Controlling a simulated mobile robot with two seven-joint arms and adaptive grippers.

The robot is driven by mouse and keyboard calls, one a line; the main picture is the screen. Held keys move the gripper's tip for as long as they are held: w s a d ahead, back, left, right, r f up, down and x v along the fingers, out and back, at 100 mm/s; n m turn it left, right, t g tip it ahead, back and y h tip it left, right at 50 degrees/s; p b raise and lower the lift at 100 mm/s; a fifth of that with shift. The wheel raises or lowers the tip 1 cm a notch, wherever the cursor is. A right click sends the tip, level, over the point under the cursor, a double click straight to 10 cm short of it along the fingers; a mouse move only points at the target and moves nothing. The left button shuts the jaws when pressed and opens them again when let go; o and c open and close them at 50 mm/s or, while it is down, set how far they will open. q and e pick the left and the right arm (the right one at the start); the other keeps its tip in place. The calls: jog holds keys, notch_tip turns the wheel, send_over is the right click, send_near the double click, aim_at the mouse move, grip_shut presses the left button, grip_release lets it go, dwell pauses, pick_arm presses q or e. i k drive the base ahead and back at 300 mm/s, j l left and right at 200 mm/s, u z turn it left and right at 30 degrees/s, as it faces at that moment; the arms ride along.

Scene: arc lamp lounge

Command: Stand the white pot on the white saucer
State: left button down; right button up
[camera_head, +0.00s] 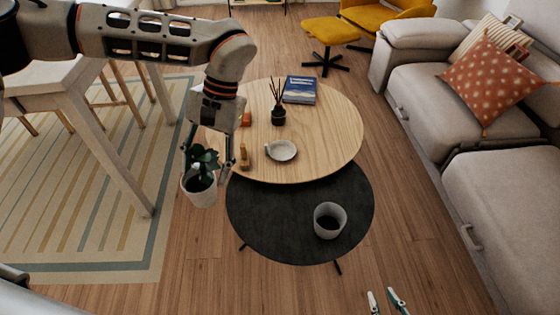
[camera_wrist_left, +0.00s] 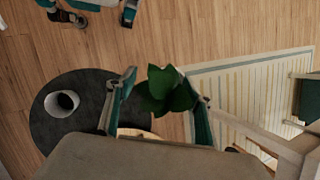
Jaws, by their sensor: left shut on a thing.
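My left gripper (camera_head: 207,172) is shut on the white pot (camera_head: 201,194), which holds a green leafy plant. The pot is in the air, left of the round wooden table and upright or nearly so. In the left wrist view the leaves (camera_wrist_left: 167,92) show between the fingers, and the pot itself is hidden. The white saucer (camera_head: 283,152) lies on the wooden table, to the right of the pot and apart from it. A small pale bit shows at its left rim. My right gripper (camera_head: 388,302) is at the bottom edge, open and empty; it also shows in the left wrist view (camera_wrist_left: 98,12).
The wooden table (camera_head: 325,135) bears a book (camera_head: 300,90), a dark reed diffuser (camera_head: 278,116), a small orange item (camera_head: 246,119) and a wooden figure (camera_head: 244,157). A lower black table (camera_head: 275,215) bears a pale cup (camera_head: 330,220). A sofa (camera_head: 445,115) stands right.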

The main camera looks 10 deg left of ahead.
aim_at(281, 149)
jog(key=k+z, duration=0.15)
jog(key=z, duration=0.3)
jog(key=k+z, duration=0.1)
jog(key=z, duration=0.3)
jog(key=j+z, duration=0.45)
jog(key=z, duration=0.15)
jog(key=j, duration=0.95)
jog(key=k+j, duration=0.1)
jog(key=j, duration=0.9)
